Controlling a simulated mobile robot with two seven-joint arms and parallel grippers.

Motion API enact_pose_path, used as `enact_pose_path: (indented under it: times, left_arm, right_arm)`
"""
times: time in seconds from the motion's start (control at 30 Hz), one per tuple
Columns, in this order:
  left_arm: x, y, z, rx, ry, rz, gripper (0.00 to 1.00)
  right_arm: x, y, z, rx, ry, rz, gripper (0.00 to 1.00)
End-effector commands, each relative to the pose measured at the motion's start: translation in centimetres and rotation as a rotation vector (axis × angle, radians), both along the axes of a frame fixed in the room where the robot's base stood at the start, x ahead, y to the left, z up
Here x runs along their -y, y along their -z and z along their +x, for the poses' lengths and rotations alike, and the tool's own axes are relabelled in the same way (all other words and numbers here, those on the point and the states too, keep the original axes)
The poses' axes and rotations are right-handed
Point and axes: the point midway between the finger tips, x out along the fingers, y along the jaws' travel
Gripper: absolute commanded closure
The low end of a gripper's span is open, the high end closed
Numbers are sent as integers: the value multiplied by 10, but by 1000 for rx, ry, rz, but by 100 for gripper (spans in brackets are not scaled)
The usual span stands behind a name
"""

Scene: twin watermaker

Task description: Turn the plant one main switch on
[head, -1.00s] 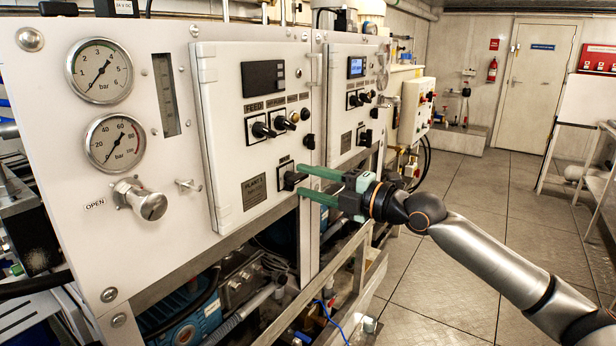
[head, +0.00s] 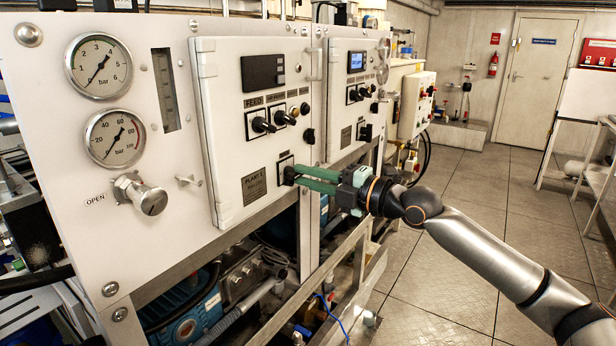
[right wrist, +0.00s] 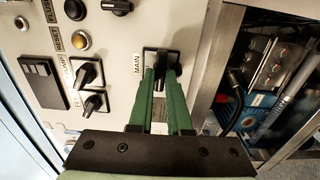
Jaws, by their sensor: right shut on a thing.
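The plant one panel (head: 225,120) is a pale cabinet door with a dark label plate (head: 255,186) reading PLANT 1. Its main switch (head: 286,170) is a black rotary knob low on the right of the door. In the right wrist view the knob (right wrist: 157,62) sits beside the word MAIN. My right gripper (head: 296,177) is shut on the knob, with its green fingers on either side of it; the right wrist view shows the fingertips (right wrist: 160,76) at the knob. The fingers partly hide the knob, so its exact setting is hard to tell. My left gripper is not in view.
Above the switch are the feed knob (head: 262,125), more knobs and a dark display (head: 263,73). A second similar panel (head: 350,100) with a lit display stands to the right. A metal frame rail (head: 345,250) runs below. The floor (head: 450,240) at right is clear.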

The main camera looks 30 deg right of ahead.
Motion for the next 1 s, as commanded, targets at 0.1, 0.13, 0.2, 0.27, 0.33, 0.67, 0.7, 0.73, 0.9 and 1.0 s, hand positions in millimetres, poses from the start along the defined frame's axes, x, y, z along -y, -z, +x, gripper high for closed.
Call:
enact_pose_path:
  times: [0.1,0.13,0.2,0.27,0.33,0.67,0.7,0.73,0.9,1.0]
  left_arm:
    - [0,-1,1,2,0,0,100]
    - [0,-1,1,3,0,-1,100]
    - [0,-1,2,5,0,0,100]
    - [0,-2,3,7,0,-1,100]
    - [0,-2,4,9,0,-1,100]
    - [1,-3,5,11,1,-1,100]
    - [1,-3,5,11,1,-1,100]
    - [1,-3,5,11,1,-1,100]
    - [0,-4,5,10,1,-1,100]
    - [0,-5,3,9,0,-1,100]
  right_arm:
    - [0,0,0,-1,0,0,100]
    - [0,0,0,-1,0,0,100]
    - [0,0,0,-1,0,0,100]
    - [0,0,0,-1,0,0,100]
    - [0,0,0,-2,0,3,100]
    - [0,0,0,-46,0,110,100]
    - [0,0,0,-57,0,135,100]
    - [0,0,0,-65,0,155,100]
    - [0,0,0,-123,0,292,100]
    - [0,0,0,-159,0,381,100]
